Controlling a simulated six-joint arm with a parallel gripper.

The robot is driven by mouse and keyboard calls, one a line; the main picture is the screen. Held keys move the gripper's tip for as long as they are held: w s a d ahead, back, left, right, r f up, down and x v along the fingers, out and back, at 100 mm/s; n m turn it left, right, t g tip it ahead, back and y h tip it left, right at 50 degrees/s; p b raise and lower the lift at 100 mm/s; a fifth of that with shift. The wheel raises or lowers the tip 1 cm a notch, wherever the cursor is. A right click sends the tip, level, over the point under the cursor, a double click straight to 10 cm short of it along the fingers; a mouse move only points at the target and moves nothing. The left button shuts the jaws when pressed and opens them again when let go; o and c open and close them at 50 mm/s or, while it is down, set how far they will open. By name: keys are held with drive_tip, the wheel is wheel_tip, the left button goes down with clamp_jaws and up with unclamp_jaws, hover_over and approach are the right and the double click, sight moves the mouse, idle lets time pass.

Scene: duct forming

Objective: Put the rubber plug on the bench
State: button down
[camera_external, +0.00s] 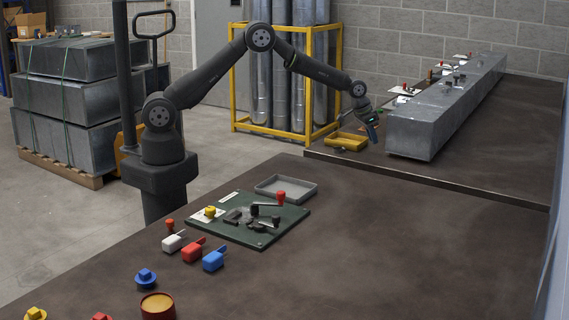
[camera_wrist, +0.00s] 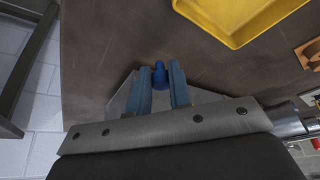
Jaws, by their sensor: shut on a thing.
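My gripper (camera_external: 373,132) is at the end of the outstretched arm, pointing down near the left end of the long metal duct. In the wrist view, the two fingers of my gripper (camera_wrist: 160,88) are shut on a small blue rounded plug (camera_wrist: 159,74), whose top shows between the fingertips. The rest of the plug is hidden by the fingers. The brown bench (camera_wrist: 110,50) lies below it in the wrist view. I cannot tell whether the plug touches the bench. The bench (camera_external: 350,240) also shows widely in the external view.
A yellow tray (camera_external: 347,141) lies close to the left of my gripper. The metal duct (camera_external: 440,110) stands to the right. A green board (camera_external: 248,220) with clamps, a grey tray (camera_external: 286,188) and several coloured pieces are on the near bench. The near bench's right side is clear.

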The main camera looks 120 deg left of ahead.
sight(374, 153)
drive_tip(key=shift+f, duration=1.9)
drive_tip(key=c, duration=1.3)
unclamp_jaws()
drive_tip(key=shift+f, duration=0.15)
drive_tip(key=shift+r, duration=0.35)
drive_tip(key=v, duration=1.1)
drive_tip(key=shift+s+d+r, duration=0.1)
drive_tip(key=shift+d+r, duration=0.05)
drive_tip(key=shift+r, duration=0.1)
